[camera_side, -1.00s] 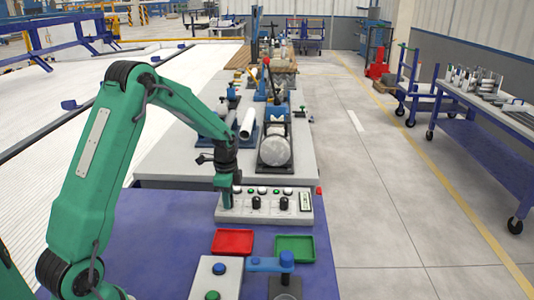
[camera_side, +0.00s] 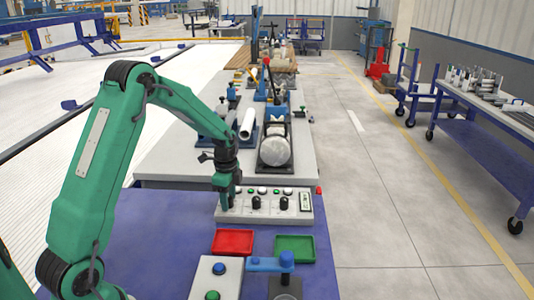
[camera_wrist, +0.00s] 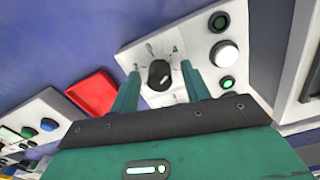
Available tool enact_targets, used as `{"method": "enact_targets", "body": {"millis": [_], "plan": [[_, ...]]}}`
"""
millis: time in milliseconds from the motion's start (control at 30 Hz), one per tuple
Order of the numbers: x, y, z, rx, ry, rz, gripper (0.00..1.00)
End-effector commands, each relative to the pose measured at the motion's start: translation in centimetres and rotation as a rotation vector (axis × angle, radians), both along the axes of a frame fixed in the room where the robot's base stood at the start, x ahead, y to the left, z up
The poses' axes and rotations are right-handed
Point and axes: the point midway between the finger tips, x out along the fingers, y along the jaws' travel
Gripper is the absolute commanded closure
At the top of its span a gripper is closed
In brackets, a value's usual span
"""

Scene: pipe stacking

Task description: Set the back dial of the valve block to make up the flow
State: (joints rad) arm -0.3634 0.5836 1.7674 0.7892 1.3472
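A pale panel block (camera_side: 272,215) lies at the back of the blue table, with black dials and several buttons on its top. In the wrist view one black dial (camera_wrist: 159,73) with a white pointer mark sits on the panel face (camera_wrist: 139,57), inside a printed number scale. My gripper (camera_wrist: 160,70) is open, with one green finger on each side of this dial and a visible gap to both. In the side view my gripper (camera_side: 226,203) points down at the panel's left end and hides the dial there. Two other black dials (camera_side: 256,202) (camera_side: 284,202) stand to its right.
A red tray (camera_side: 233,242) and a green tray (camera_side: 296,248) lie in front of the panel. Nearer are a grey block with blue and green buttons (camera_side: 207,278) and a blue-handled fixture (camera_side: 283,262). A grey bench (camera_side: 170,160) with pipe equipment stands behind.

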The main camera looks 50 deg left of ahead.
Motion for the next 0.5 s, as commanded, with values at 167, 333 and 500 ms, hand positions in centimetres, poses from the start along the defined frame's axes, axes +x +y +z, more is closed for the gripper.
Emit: {"method": "enact_targets", "body": {"millis": [167,333,500], "plan": [[0.0,0.0,0.0,-0.001,0.001,0.001,0.53],[0.0,0.0,0.8,0.001,-0.001,0.001,0.53],[0.0,0.0,2.5,0.001,-0.003,0.001,0.53]]}}
